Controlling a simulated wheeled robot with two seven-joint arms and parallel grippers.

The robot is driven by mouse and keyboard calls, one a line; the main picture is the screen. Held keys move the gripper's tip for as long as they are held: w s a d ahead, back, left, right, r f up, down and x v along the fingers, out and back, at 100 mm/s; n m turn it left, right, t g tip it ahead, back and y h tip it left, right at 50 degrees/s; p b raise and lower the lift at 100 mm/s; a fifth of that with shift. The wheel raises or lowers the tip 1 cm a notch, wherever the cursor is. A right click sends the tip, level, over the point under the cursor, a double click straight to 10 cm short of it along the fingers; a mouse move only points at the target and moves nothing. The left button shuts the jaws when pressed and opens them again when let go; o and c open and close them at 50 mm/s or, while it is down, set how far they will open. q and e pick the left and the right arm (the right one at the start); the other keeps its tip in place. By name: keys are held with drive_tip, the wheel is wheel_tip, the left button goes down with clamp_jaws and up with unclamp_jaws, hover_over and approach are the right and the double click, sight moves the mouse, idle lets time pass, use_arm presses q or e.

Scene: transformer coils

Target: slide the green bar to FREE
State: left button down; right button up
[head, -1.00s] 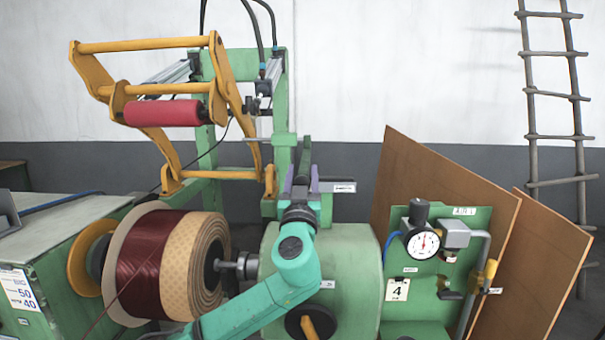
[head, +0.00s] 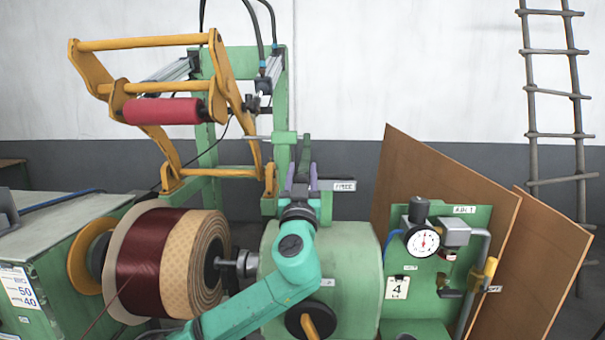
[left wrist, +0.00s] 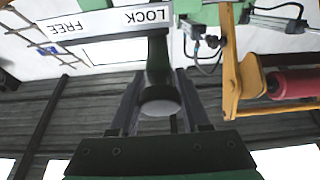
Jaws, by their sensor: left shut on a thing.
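The green bar is a dark green upright handle (head: 305,155) on top of the green machine in the head view. My left gripper (head: 302,178) has its purple fingers on either side of the bar and is shut on it. In the left wrist view the bar (left wrist: 158,68) shows end-on between the fingers (left wrist: 158,95). A white plate with upside-down lettering lies behind it, with LOCK (left wrist: 148,15) at the bar and FREE (left wrist: 73,25) further left. In the head view the FREE label (head: 344,185) is right of the gripper. The right gripper is not in view.
A yellow arm frame with a red roller (head: 160,111) stands left of the bar. A dark red wire coil (head: 150,262) sits below it. A gauge panel (head: 460,225) and brown boards (head: 455,180) stand to the right. The space just right of the gripper looks clear.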

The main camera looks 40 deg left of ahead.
use_arm(q)
drive_tip(key=shift+f, duration=0.15)
idle(0.4)
drive_tip(key=shift+w+d+f, duration=0.1)
drive_tip(key=w+d+b, duration=0.5)
drive_tip(key=w+d, duration=0.1)
drive_tip(key=d, duration=0.1)
drive_tip(key=shift+d, duration=0.4)
drive_tip(key=shift+c, duration=2.1)
unclamp_jaws()
drive_tip(key=shift+d, duration=0.1)
drive_tip(key=shift+w+d, duration=0.15)
